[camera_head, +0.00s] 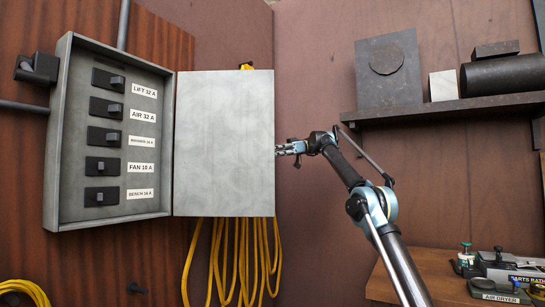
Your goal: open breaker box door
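The breaker box (60,150) is a grey metal box on the wood-panelled wall at the left. Several black switches sit inside it, with labels reading LIFT 32 A, AIR 32 A, FAN 10 A and BENCH 16 A; one label is too small to read surely. Its door (225,143) is swung wide open to the right, showing a flat grey face. My gripper (279,150) is at the door's right edge, about mid-height. I cannot tell whether it touches the edge. Its fingers are small here, and their opening is unclear.
Yellow cable loops (235,255) hang behind and below the door. A dark shelf (450,108) with a plate, a block and a cylinder is at the upper right. A wooden bench (450,290) with small devices is at the lower right. A grey conduit (123,25) runs above the box.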

